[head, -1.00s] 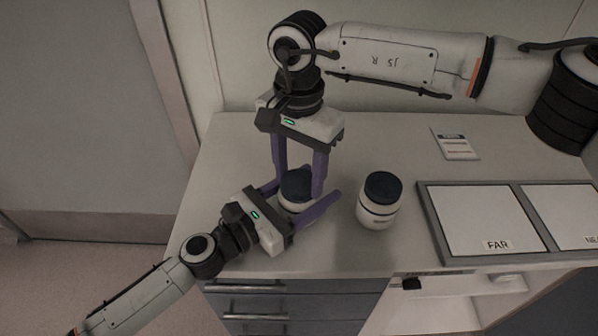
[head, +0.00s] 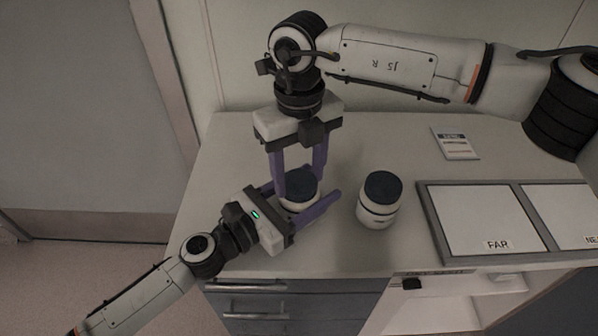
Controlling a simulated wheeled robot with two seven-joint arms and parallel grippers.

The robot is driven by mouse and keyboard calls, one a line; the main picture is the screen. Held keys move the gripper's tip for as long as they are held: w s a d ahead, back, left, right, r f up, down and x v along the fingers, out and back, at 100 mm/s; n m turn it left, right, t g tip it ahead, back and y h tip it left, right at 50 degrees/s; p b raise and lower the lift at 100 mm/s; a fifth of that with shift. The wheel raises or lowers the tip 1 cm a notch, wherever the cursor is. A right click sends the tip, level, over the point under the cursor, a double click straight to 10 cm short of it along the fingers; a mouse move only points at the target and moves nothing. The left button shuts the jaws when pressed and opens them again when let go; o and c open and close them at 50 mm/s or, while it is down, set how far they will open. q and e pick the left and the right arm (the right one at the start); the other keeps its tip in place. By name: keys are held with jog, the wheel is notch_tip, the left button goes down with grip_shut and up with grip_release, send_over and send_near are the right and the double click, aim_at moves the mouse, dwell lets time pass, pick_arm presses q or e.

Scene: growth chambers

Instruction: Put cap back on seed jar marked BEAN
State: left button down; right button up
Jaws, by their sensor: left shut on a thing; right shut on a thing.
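A white jar (head: 299,207) stands upright on the counter, with a dark blue cap (head: 300,184) at its top. My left gripper (head: 304,195) reaches in from the lower left and is shut on the jar's body, one purple finger on either side. My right gripper (head: 299,181) points down from above and is shut on the cap. The cap looks level on the jar; I cannot tell how tightly it is seated. The fingers hide part of the jar, and I can read no label on it.
A second white jar with a dark cap (head: 378,200) stands just right of the held one. Further right is a grey-framed tray (head: 431,222) with a panel marked FAR. A small card (head: 455,146) lies at the back. The counter's front edge is close below the jars.

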aim_at(283, 207)
jog(key=o, duration=1.2)
jog(key=shift+o, duration=0.2)
notch_tip(283, 207, up, 12)
pick_arm(q)
jog(key=shift+c, duration=2.3)
grip_release()
jog(key=b+v, duration=0.1)
jog(key=v, duration=0.8)
jog(key=shift+s+a+f, duration=0.15)
jog(key=shift+s+a, duration=0.3)
jog(key=shift+a, duration=0.05)
pick_arm(e)
jog(key=shift+f, duration=0.75)
